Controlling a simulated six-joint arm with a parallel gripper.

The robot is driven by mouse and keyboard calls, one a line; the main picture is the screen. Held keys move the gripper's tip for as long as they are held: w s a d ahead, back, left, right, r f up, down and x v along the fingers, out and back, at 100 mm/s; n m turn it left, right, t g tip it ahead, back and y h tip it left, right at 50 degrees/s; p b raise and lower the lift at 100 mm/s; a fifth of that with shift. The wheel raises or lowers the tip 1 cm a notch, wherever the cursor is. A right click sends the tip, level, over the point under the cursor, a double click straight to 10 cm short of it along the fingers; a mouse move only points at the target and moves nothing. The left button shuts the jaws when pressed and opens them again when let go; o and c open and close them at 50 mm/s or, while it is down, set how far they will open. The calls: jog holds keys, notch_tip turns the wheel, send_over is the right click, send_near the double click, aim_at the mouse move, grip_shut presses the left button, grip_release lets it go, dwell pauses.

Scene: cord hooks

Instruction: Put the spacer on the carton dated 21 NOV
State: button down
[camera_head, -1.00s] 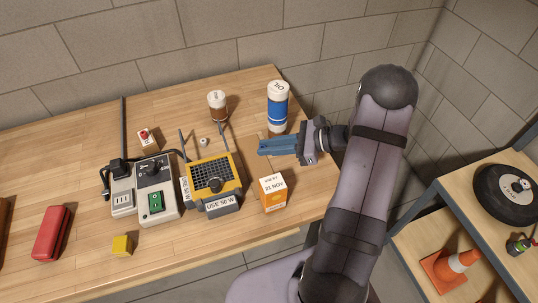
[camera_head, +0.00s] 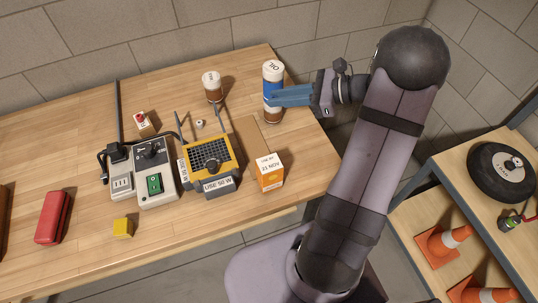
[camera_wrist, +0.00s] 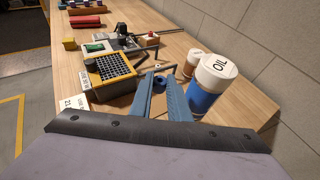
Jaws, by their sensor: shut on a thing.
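The carton dated 21 NOV (camera_head: 270,174) is a small orange and white box near the front right of the bench. Its pale dated top shows at the left in the wrist view (camera_wrist: 72,103). My gripper (camera_head: 270,98) has blue fingers and is raised behind the carton, overlapping the oil bottle in the head view. In the wrist view the fingertips (camera_wrist: 159,80) close on a small dark blue round piece, the spacer (camera_wrist: 159,84). The fingers hide the spacer in the head view. The carton is apart from the gripper.
The blue and white oil bottle (camera_head: 273,72) stands close beside the fingers. A smaller white-capped brown bottle (camera_head: 212,87) is behind. A yellow-framed device (camera_head: 208,157) with upright rods stands left of the carton, with a grey switch box (camera_head: 154,185) beyond.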

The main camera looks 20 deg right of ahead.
jog(key=s+r, duration=0.4)
jog(key=n+g+y, duration=0.2)
jog(key=n+g, duration=0.2)
send_over(277, 162)
jog(key=shift+f+p, duration=1)
jog(key=shift+f, duration=3.75)
jog(key=shift+f, duration=0.15)
jog(key=c, duration=1.7)
grip_release()
jog(key=shift+o, duration=0.2)
